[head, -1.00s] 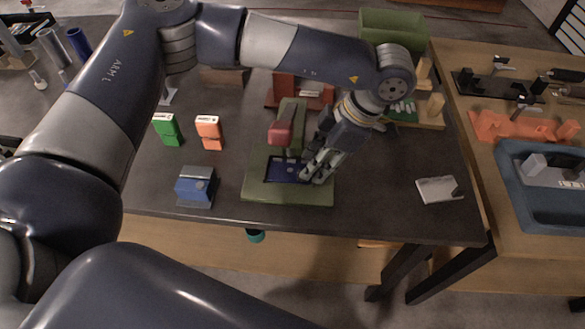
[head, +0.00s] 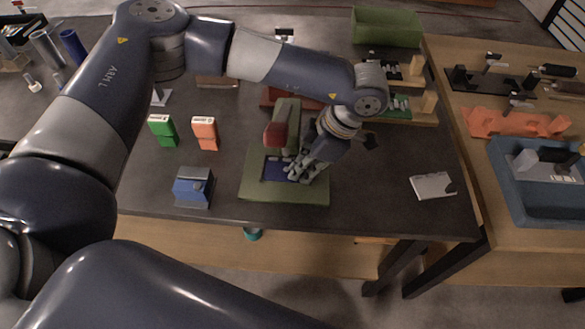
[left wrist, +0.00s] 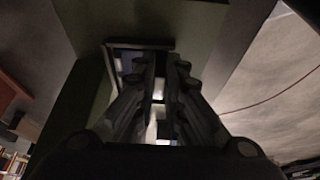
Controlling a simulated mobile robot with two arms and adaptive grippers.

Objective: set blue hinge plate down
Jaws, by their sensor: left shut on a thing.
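The dark blue hinge plate (head: 274,169) is at the base of the green press-like fixture (head: 262,190), below its red-ended arm. My left gripper (head: 298,172) is shut on the plate's right side, low over the fixture base. The fingers partly cover the plate. Whether its underside touches the base cannot be told. In the left wrist view the fingers (left wrist: 157,75) reach down over a dark-rimmed recess, and a bluish strip (left wrist: 130,58) shows beside them. That view is dim. My right gripper is not seen.
A blue block (head: 192,187) stands left of the fixture, with green (head: 162,131) and orange (head: 205,133) boxes behind. A light grey plate (head: 432,186) lies right on the dark table. A green bin (head: 386,27) stands at the back. Table between fixture and grey plate is clear.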

